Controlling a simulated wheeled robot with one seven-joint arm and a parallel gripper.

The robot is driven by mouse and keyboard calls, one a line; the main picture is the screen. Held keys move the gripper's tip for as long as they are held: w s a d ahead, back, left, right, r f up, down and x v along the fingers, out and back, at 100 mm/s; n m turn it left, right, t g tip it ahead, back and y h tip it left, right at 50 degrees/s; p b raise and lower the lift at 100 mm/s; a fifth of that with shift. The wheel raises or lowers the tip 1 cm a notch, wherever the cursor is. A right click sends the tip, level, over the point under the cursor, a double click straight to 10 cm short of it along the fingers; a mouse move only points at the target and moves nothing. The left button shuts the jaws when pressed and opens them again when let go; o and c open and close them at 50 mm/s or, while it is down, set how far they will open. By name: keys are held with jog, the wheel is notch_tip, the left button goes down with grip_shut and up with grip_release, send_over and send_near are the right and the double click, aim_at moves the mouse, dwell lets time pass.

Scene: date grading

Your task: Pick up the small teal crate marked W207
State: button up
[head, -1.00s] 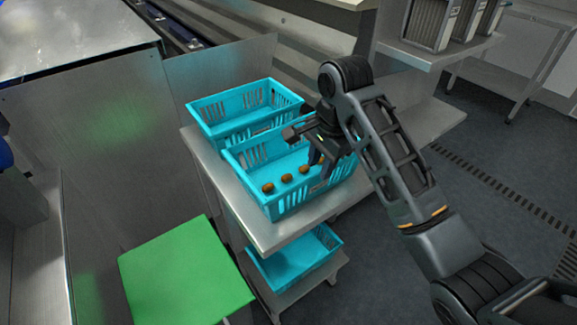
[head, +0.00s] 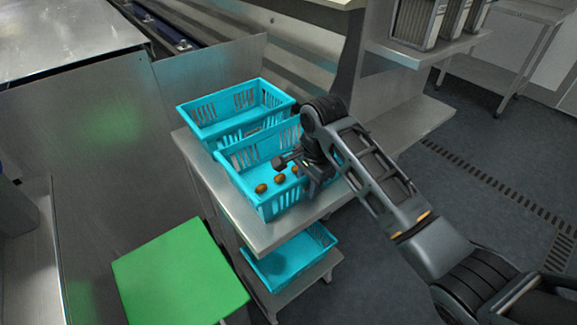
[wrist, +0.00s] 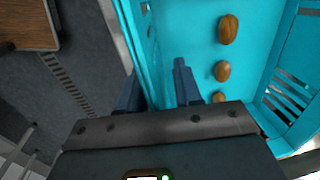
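Three teal crates show in the head view; no W207 mark is legible. The front crate (head: 240,186) on the cart top holds a few brown dates (head: 280,179). The back crate (head: 215,128) stands right behind it, and a third crate (head: 278,272) is on the lower shelf. My gripper (head: 314,190) is at the front crate's right wall. In the wrist view, its fingers (wrist: 156,88) are apart on either side of the teal wall (wrist: 143,45), one outside and one inside near the dates. I see a gap beside the inner finger. The fingertips' lower ends are hidden.
The crates stand on a steel cart (head: 262,236). A green-topped stand (head: 180,275) is at the front left. A steel panel (head: 105,160) stands to the left, and a shelf with grey bins (head: 418,20) is at the back right. The floor at right is open.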

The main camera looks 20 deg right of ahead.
grip_shut()
jog(key=shift+r, duration=0.15)
dwell(0.5)
